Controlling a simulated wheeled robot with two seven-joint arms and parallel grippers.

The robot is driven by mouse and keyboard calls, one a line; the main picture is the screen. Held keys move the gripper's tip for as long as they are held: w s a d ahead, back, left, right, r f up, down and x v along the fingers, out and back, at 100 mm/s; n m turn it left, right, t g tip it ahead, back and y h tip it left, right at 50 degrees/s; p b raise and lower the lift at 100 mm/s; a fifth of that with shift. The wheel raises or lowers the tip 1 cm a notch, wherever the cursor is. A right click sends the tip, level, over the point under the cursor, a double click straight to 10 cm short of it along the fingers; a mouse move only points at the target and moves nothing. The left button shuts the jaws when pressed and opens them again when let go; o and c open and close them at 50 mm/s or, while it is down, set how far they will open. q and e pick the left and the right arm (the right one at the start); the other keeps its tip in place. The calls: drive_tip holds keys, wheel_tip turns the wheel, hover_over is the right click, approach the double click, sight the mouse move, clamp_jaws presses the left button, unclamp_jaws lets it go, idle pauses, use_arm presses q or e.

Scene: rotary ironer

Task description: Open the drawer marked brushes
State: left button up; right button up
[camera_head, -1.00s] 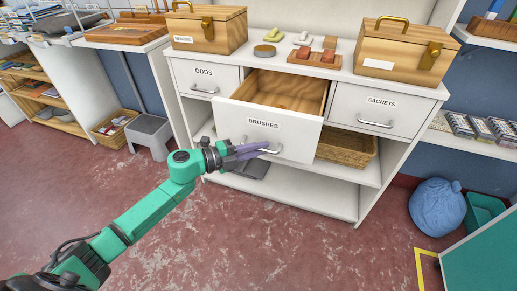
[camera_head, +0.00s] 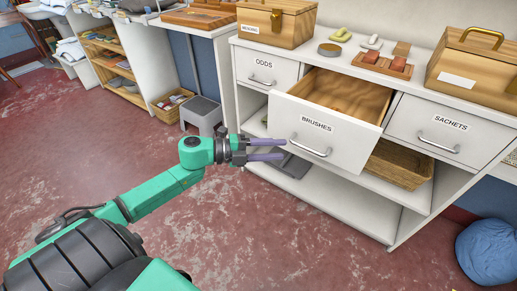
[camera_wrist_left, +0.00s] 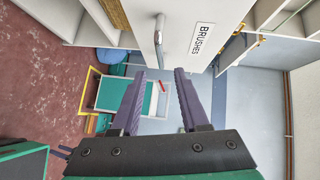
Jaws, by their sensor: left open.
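The drawer marked BRUSHES (camera_head: 318,135) is pulled out from the white cabinet, and its wooden inside shows from above. Its handle (camera_head: 311,146) is a metal bar on the lower front. In the left wrist view the handle (camera_wrist_left: 159,30) and the BRUSHES label (camera_wrist_left: 201,38) lie beyond the fingertips. My left gripper (camera_head: 284,149) is open and empty, with its two purple fingers pointing at the drawer front. The fingers (camera_wrist_left: 159,75) also show in the left wrist view, apart from the handle. My right gripper is not in view.
The ODDS drawer (camera_head: 266,70) and SACHETS drawer (camera_head: 449,127) on either side are shut. A wicker basket (camera_head: 400,165) stands on the shelf below. Wooden boxes stand on the cabinet top. A grey stool (camera_head: 202,115) is left of the cabinet. Red floor in front is clear.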

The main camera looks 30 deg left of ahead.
use_arm(q)
drive_tip(key=v, duration=0.5)
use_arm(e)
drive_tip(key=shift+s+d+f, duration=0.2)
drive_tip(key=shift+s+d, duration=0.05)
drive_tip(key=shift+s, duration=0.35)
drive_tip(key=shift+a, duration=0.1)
